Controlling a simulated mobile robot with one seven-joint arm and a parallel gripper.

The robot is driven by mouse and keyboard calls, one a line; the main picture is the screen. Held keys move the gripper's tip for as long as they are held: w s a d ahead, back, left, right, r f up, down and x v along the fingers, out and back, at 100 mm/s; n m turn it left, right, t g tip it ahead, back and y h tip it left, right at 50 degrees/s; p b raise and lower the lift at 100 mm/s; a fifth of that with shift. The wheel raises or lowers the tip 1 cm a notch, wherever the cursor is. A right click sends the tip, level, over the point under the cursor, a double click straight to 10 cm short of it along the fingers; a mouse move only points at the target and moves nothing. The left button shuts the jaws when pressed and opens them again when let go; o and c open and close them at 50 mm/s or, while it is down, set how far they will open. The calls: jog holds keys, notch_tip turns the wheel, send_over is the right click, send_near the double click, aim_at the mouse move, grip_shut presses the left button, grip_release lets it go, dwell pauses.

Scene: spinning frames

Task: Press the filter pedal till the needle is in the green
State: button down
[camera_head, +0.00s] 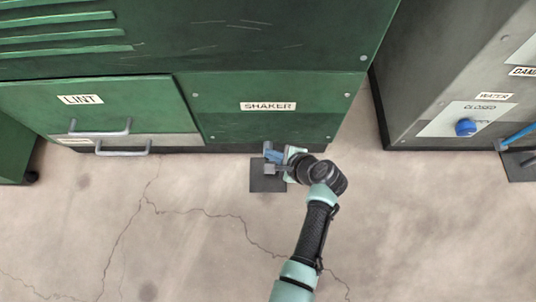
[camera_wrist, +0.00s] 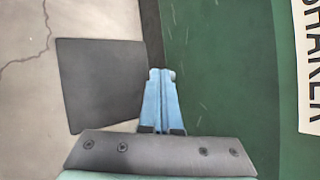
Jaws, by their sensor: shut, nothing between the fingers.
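A dark square floor plate (camera_head: 260,184) lies at the foot of the green cabinet, below the SHAKER label. It also shows in the wrist view (camera_wrist: 95,85), left of my fingers. My gripper (camera_head: 271,153) is low at the plate's cabinet-side edge. In the wrist view its light blue fingers (camera_wrist: 162,80) are together, with nothing between them, close to the cabinet base. I cannot tell whether they touch anything. No pedal stands out clear of my gripper at this plate. No filter label, gauge or needle is in view.
The green cabinet (camera_head: 280,90) has a LINT drawer (camera_head: 150,105) with protruding handles on the left. On the right, a grey cabinet (camera_head: 430,80) carries a WATER label and blue knob (camera_head: 465,127). A blue bar (camera_head: 518,136) sits over another dark plate (camera_head: 522,168). Cracked floor is clear in front.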

jog(key=shift+s+f+b, duration=0.15)
jog(key=shift+f+b, duration=0.3)
jog(key=shift+f, duration=0.45)
dwell(0.9)
jog(key=shift+s+r+p, duration=0.1)
jog(key=shift+r+p, duration=0.95)
jog(key=shift+p, duration=0.2)
jog(key=shift+r+p, duration=0.3)
jog(key=shift+r, duration=0.05)
jog(key=shift+r, duration=0.1)
jog(key=shift+w+r, duration=0.15)
jog(key=shift+w, duration=0.05)
notch_tip(320, 180, up, 5)
jog(key=p, duration=0.5)
jog(key=shift+p, duration=0.35)
jog(key=shift+f, duration=0.2)
